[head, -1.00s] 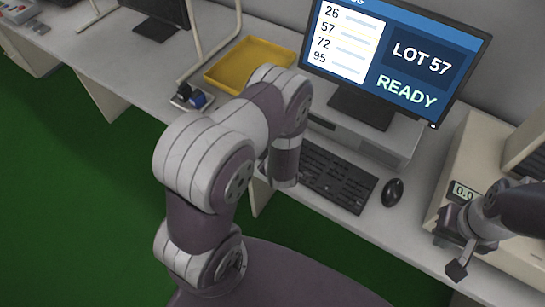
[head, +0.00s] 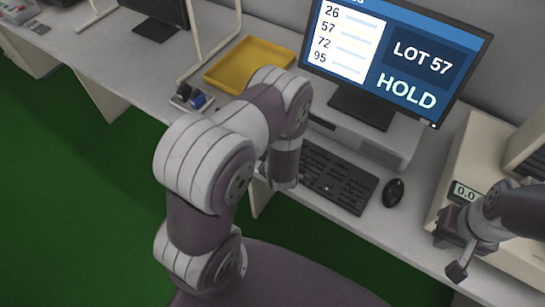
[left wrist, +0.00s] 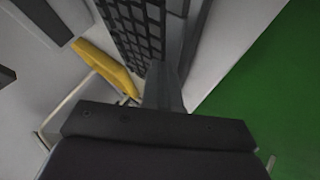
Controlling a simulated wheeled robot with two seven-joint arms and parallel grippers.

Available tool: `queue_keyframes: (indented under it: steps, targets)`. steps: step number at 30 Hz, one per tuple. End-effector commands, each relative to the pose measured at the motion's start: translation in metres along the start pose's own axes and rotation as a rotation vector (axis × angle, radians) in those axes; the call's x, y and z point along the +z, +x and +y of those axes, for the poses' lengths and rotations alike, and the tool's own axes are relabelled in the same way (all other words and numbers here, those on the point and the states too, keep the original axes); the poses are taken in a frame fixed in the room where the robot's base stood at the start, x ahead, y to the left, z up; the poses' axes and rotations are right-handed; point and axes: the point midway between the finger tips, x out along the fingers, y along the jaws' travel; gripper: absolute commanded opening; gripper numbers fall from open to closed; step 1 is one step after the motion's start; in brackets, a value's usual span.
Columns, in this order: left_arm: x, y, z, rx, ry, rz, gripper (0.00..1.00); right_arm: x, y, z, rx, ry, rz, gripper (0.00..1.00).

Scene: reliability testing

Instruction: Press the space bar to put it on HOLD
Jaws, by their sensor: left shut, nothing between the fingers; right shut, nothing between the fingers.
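The black keyboard (head: 345,183) lies on the desk in front of the monitor (head: 425,78), whose screen reads "LOT 57" and "HOLD". My left arm reaches over the keyboard's left end in the head view and hides its left gripper there. In the left wrist view my left gripper (left wrist: 158,72) is shut and empty, its tip at the edge of the keyboard (left wrist: 135,30). I cannot make out the space bar or whether the tip touches it. My right gripper (head: 457,270) is shut and empty, to the right of the keyboard and mouse.
A black mouse (head: 392,192) lies right of the keyboard. A yellow tray (head: 250,62) sits further left on the desk. A beige device (head: 452,163) with a "0.0" display stands at the right, close to my right gripper.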

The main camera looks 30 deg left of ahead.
Motion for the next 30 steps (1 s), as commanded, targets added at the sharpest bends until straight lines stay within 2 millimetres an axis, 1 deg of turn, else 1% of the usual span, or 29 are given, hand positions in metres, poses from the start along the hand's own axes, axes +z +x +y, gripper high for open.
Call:
queue_keyframes:
  steps: [10,21,23,30]
  targets:
    - [-0.008,-0.011,0.008,0.0,0.0,0.0,0.0,-0.002,-0.015,0.0,0.0,0.0,0.0,0.0]
    - [-0.009,-0.013,0.009,0.0,0.0,0.0,0.0,-0.002,-0.016,0.0,0.0,0.0,0.0,0.0]
    - [-0.011,-0.015,0.011,0.0,0.0,0.0,0.0,-0.002,-0.019,0.0,0.0,0.0,0.0,0.0]
    - [-0.024,-0.033,0.024,0.0,0.0,0.0,0.0,-0.005,-0.042,0.0,0.0,0.0,0.0,0.0]
